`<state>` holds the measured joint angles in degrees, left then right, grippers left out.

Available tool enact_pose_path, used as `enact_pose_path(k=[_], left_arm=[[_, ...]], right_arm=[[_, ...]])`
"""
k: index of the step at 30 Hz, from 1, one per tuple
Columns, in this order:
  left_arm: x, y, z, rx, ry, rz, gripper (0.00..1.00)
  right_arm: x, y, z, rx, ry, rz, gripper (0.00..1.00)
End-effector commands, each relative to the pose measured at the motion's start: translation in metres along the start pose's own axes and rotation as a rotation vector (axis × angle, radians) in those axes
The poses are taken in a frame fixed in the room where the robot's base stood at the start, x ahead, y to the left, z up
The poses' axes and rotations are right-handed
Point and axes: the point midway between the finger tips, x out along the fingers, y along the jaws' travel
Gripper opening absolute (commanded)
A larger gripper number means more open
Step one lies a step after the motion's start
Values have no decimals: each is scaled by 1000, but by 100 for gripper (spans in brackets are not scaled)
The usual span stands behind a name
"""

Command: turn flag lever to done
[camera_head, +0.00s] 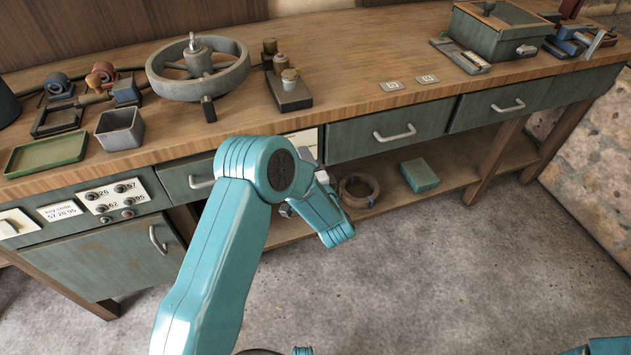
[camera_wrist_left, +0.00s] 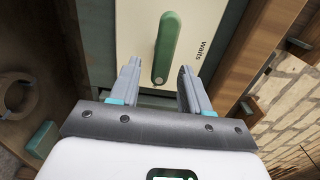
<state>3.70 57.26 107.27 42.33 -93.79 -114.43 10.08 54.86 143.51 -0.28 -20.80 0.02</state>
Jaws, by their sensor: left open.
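The green flag lever (camera_wrist_left: 168,45) is in the left wrist view, on a pale panel (camera_wrist_left: 125,40). It is a rounded bar with a round pin at its near end, and it points up in that picture, leaning slightly right. The word "waits" is printed beside it on the right. My left gripper (camera_wrist_left: 157,72) is open, with one finger on each side of the lever's pin end, and holds nothing. I cannot tell how far the fingertips are from the panel. In the head view my left arm hides the lever and most of the gripper; a bit of pale panel (camera_head: 305,139) shows behind it.
The wooden workbench (camera_head: 350,80) carries a grey handwheel (camera_head: 222,82), a block with knobs (camera_head: 289,90) and a green tray (camera_head: 45,154). Drawers with handles line its front. A coiled ring (camera_head: 359,191) and a teal box (camera_head: 420,175) lie on the shelf below. The floor in front is clear.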

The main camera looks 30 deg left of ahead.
Motion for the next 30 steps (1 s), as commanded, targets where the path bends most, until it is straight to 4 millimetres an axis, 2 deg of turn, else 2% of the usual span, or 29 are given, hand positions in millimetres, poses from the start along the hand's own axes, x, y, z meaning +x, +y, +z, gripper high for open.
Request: enact_pose_path(k=[9, 15, 21, 30], left_arm=[[-82, 0, -2, 4, 9, 2, 47], [-126, 0, -1, 5, 7, 0, 47], [-148, 0, 0, 3, 4, 1, 47], [-151, 0, 0, 3, 2, 1, 47]], right_arm=[[-4, -1, 0, 0, 0, 0, 49], [-5, -2, 0, 0, 0, 0, 49], [-5, -2, 0, 0, 0, 0, 49], [-5, -2, 0, 0, 0, 0, 49]])
